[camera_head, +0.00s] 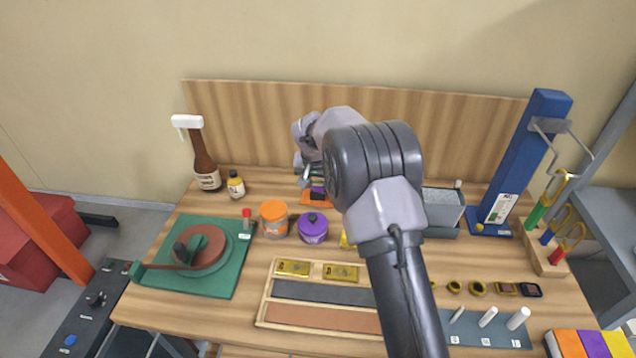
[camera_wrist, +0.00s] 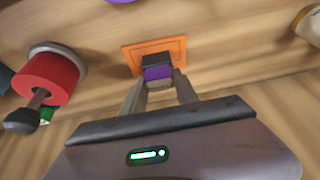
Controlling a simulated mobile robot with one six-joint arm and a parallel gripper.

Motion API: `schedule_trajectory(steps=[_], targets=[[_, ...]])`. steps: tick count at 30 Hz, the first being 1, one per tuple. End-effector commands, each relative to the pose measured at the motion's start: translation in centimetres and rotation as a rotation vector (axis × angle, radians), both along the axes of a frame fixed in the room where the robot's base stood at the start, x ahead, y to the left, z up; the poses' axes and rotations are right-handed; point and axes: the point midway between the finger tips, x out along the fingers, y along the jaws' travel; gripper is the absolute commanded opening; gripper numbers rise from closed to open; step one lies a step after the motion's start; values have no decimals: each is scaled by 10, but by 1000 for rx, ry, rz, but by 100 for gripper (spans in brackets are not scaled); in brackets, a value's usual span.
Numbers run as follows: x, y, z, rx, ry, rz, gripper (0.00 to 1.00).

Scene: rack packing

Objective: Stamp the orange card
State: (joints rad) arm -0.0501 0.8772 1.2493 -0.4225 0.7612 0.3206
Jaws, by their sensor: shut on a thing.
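The orange card (camera_wrist: 172,45) lies flat on the wooden bench, with a thin dark outline printed on it; it also shows in the head view (camera_head: 312,201), partly covered. My gripper (camera_wrist: 160,88) is shut on a small stamp (camera_wrist: 158,73) with a purple band and a dark end. The stamp is over the near middle part of the card and hides some of it. I cannot tell whether its face touches the card. In the head view my gripper is largely hidden behind my own arm.
A red cylinder on a grey disc (camera_wrist: 48,80) is left of my gripper in the wrist view. An orange jar (camera_head: 273,219) and a purple pot (camera_head: 313,228) stand near the card in the head view. A wooden backboard (camera_head: 250,125) closes the rear.

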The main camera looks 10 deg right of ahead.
Motion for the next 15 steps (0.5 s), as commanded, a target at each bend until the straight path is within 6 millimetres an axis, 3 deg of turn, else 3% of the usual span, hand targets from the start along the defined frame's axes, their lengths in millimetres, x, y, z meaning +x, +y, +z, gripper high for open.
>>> schedule_trajectory(steps=[9, 15], targets=[[-1, 0, -2, 0, 5, -1, 10], [-1, 0, 17, 0, 3, 0, 10]])
